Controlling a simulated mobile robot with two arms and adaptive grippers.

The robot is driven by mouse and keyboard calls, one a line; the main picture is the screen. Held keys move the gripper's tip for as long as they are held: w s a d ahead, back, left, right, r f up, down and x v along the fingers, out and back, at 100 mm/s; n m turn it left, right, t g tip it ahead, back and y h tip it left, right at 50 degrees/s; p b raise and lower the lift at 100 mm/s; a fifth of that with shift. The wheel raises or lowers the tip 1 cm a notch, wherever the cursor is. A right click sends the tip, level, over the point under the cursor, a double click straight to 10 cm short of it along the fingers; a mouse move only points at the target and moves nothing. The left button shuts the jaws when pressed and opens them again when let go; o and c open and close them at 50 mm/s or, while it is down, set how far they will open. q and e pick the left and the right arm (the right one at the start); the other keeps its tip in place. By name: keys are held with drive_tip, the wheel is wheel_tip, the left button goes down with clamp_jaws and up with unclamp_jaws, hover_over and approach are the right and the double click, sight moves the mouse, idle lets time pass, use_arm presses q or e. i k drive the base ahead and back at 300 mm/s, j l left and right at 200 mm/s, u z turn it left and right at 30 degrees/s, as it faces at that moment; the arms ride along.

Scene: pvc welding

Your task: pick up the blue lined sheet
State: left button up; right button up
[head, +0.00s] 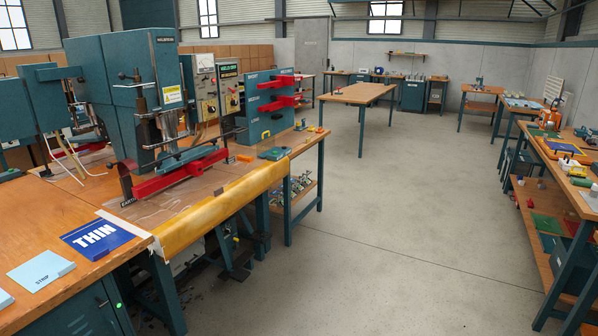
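No sheet in the head view shows clear lines, so I cannot tell which one is the blue lined sheet. A dark blue piece marked THIN (97,239) lies flat near the front corner of the wooden table (45,215) at left. A light blue piece marked STRIP (40,271) lies in front of it, to its left. Part of another pale piece (5,299) is cut off by the left edge. A clear, wrinkled sheet (165,205) lies under the welding machine's red bar. Neither of my grippers is in view.
The teal welding machine (130,85) with its red bar (180,175) stands on the bench behind the blue pieces. A yellow roll-like edge (225,208) runs along the bench front. The concrete floor (400,240) is open in the middle. A cluttered workbench (575,190) stands at right.

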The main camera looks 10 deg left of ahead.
sight(95, 240)
drive_tip(key=i+u, duration=0.2)
drive_tip(key=i, duration=0.2)
drive_tip(key=i+l+u, duration=0.2)
drive_tip(key=i, duration=0.25)
drive_tip(key=i+u, duration=0.2)
drive_tip(key=i, duration=0.2)
drive_tip(key=i+l+u, duration=0.2)
drive_tip(key=i, duration=0.2)
